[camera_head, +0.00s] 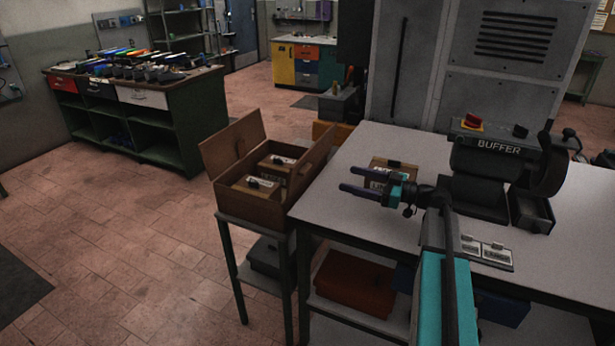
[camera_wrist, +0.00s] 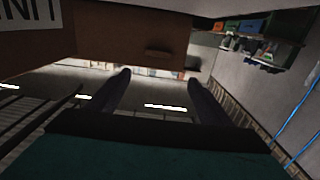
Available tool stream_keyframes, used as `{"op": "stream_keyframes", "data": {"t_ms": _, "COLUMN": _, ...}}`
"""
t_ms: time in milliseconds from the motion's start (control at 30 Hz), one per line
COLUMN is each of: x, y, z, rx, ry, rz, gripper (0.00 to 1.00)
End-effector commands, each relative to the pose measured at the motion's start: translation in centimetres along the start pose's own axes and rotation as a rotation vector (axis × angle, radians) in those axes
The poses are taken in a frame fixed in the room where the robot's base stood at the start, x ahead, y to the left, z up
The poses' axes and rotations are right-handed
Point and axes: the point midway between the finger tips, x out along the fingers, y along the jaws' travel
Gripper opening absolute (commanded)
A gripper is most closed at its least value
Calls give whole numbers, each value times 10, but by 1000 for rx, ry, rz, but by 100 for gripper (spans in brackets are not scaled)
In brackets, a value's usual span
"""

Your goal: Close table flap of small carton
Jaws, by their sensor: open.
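An open brown carton (camera_head: 262,205) stands on a small stand left of the bench, with smaller labelled boxes (camera_head: 252,188) inside. Its left flap (camera_head: 234,140) stands up and leans outward. Its flap on the table side (camera_head: 312,165) is also up, along the bench edge. My gripper (camera_head: 346,177) is open and empty above the bench, its fingers pointing left towards that flap, apart from it. In the wrist view the open fingers (camera_wrist: 158,78) show below a brown panel (camera_wrist: 130,32) with a dark slot; which carton part this is, I cannot tell.
A small labelled box (camera_head: 392,164) sits on the bench (camera_head: 335,215) behind my gripper. A buffer machine (camera_head: 490,160) stands to the right. An orange-red box (camera_head: 353,280) is on the shelf below.

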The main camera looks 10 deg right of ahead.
Motion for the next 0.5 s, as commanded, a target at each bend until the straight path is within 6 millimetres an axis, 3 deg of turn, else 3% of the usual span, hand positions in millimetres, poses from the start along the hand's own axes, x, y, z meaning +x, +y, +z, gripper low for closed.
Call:
{"op": "stream_keyframes", "data": {"t_ms": 100, "x": 0, "y": 0, "z": 11, "rx": 0, "ry": 0, "rz": 0, "gripper": 73}}
{"op": "stream_keyframes", "data": {"t_ms": 500, "x": 7, "y": -3, "z": 10, "rx": 0, "ry": 0, "rz": -10, "gripper": 73}}
